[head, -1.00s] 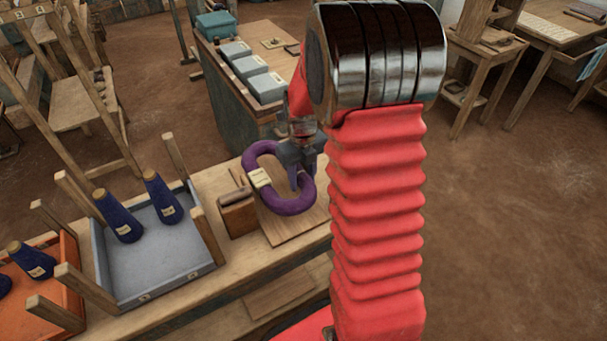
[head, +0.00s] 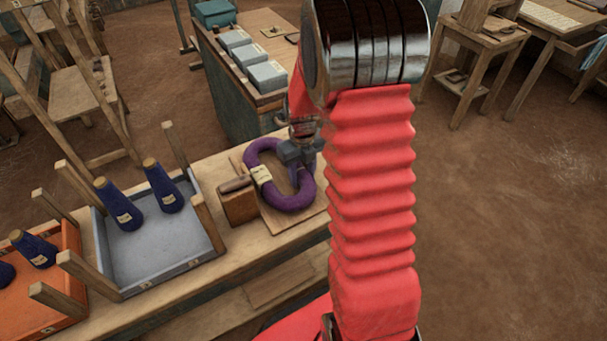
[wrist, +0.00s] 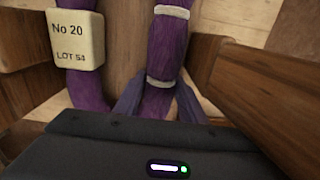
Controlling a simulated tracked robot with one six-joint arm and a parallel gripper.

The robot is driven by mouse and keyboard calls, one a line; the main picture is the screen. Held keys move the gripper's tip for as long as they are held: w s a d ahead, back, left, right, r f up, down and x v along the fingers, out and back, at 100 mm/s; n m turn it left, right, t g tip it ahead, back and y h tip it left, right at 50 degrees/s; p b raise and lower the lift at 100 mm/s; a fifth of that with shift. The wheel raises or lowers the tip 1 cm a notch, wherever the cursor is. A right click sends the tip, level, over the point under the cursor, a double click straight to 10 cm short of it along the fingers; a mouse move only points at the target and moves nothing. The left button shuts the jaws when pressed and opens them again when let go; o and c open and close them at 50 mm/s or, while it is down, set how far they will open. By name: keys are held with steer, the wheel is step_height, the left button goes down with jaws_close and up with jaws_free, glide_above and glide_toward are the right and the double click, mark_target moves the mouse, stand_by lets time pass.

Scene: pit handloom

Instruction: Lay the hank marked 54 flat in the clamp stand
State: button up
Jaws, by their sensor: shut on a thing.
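The purple hank (head: 291,204) is a closed ring with a cream label. In the wrist view the hank (wrist: 88,85) shows its tag (wrist: 76,40), reading "No 20" and "LOT 54". My gripper (head: 300,163) is shut on one side of the hank; its two dark fingers (wrist: 157,98) straddle the purple strand between pale ties. The clamp stand (head: 267,222) looks to be the wooden board with an upright block (head: 239,205) at its left. The hank lies roughly level over this board, right of the block. I cannot tell whether it touches the board.
A grey tray (head: 160,262) with two dark blue cones and an orange tray (head: 55,318) stand left on the bench, with wooden posts at their corners. A table behind holds several grey boxes (head: 267,76). Wooden parts (wrist: 245,90) flank my fingers closely on the right.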

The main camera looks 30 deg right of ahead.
steer(key=shift+s+f, duration=0.15)
steer(key=shift+f, duration=0.25)
steer(key=o, duration=1)
steer(key=shift+o, duration=1.2)
steer(key=shift+r, duration=0.2)
step_height(320, 180, up, 14)
steer(key=shift+r, duration=0.1)
